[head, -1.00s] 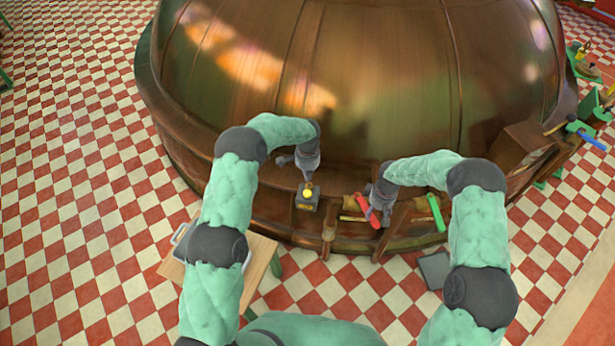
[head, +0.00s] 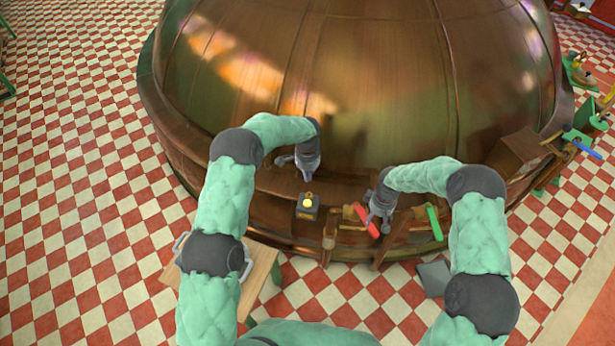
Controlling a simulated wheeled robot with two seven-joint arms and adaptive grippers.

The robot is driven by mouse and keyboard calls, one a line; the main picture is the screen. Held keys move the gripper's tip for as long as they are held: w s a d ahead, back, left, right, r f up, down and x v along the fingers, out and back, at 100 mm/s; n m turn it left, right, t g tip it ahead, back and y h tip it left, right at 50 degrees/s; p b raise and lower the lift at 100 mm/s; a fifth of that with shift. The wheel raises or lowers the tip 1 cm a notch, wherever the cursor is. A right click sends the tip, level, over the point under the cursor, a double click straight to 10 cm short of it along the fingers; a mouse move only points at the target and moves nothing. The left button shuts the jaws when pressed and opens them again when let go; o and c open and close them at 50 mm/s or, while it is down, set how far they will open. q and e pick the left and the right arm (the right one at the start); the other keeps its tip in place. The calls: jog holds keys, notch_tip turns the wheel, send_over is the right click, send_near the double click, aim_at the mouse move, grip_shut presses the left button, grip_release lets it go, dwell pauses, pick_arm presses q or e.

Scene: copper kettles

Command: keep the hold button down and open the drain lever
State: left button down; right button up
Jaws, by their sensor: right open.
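The hold button looks to be the yellow knob (head: 307,202) on a dark box at the kettle's front rim. My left gripper (head: 307,179) points down just above it, with a small gap showing between them. Its fingers are too small to read as open or shut. A red lever (head: 364,219) and a green lever (head: 434,223) stand to the right of the box; no label shows which is the drain lever. My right gripper (head: 378,225) is open, with its fingers pointing down at the lower end of the red lever. I cannot tell whether they touch it.
The big copper kettle (head: 370,90) fills the back. A small wooden table (head: 262,266) with a metal-handled tray stands at lower left. A dark grey plate (head: 435,278) lies at lower right. Tools with blue and yellow parts are at far right.

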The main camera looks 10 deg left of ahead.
pick_arm(q)
notch_tip(320, 180, up, 5)
jog(key=p, duration=0.5)
pick_arm(e)
notch_tip(320, 180, up, 10)
dwell(0.5)
dwell(0.3)
